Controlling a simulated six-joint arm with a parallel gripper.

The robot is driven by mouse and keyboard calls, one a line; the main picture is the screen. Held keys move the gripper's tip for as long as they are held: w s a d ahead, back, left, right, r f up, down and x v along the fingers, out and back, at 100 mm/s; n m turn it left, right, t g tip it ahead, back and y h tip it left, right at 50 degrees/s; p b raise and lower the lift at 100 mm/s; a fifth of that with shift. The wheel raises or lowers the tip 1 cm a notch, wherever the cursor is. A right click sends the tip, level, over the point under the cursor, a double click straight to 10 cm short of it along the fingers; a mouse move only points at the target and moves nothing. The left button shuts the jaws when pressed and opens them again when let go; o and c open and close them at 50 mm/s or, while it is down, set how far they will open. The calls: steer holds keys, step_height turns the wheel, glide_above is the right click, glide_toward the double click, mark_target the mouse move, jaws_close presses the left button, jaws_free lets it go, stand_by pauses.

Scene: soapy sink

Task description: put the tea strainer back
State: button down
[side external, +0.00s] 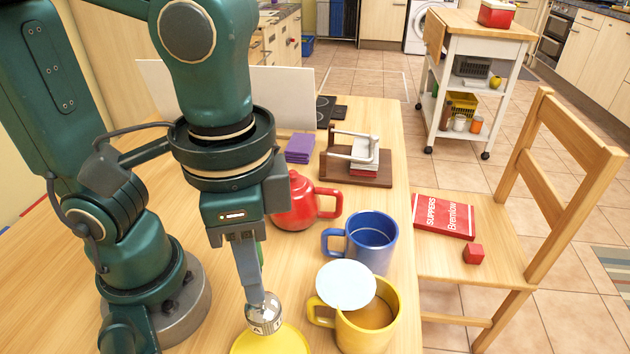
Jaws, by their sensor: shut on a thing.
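My gripper (262,292) points down and is shut on a small silvery, rounded piece (265,314) with dark letters, probably the tea strainer. The fingers and the view angle hide part of it. It is over the back of a yellow saucer or dish (272,341), cut off by the lower picture edge; I cannot tell whether they touch. Just right stands a yellow mug (367,330) with brown liquid inside. A flat white disc (346,284) overlaps the mug's back left rim; I cannot tell whether it rests there.
A blue mug (371,241) and a red teapot (293,205) stand behind. A chair (486,262) at the right bears a red book (443,215) and a red cube (473,254).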

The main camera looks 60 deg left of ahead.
mark_target(259, 319)
steer(key=shift+s+d+f, duration=0.45)
steer(key=shift+d+f, duration=0.15)
steer(key=shift+d, duration=0.15)
steer(key=shift+f, duration=1.9)
steer(key=shift+f, duration=0.2)
steer(key=c, duration=0.8)
jaws_free()
steer(key=shift+o, duration=0.2)
steer(key=shift+r, duration=0.1)
